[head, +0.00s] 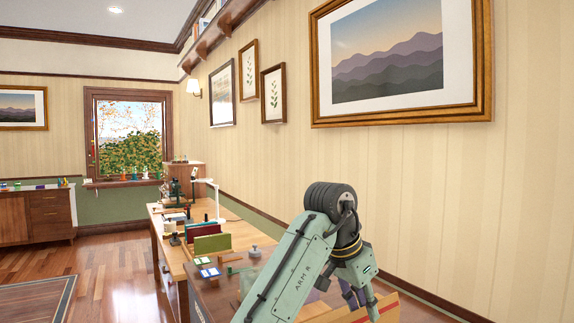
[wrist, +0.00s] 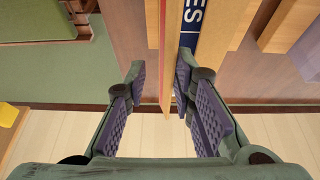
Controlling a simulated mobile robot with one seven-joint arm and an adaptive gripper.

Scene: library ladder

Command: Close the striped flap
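The striped flap is a tan panel with a red stripe (head: 388,306), partly hidden behind my arm at the lower right of the head view. In the wrist view the flap (wrist: 166,75) shows nearly edge-on, with a thin red line along it. My gripper (wrist: 159,72) is open, one finger on each side of the flap's edge. The right fingertip is close to the flap; I cannot tell if it touches. A clear gap lies between the left fingertip and the flap. In the head view my gripper (head: 352,292) is low and partly hidden.
A tan board with a dark blue lettered label (wrist: 190,28) is just right of the flap. A wooden table (head: 232,232) with several small objects runs along the wall. A large framed picture (head: 400,50) hangs above. Open floor (head: 110,270) lies to the left.

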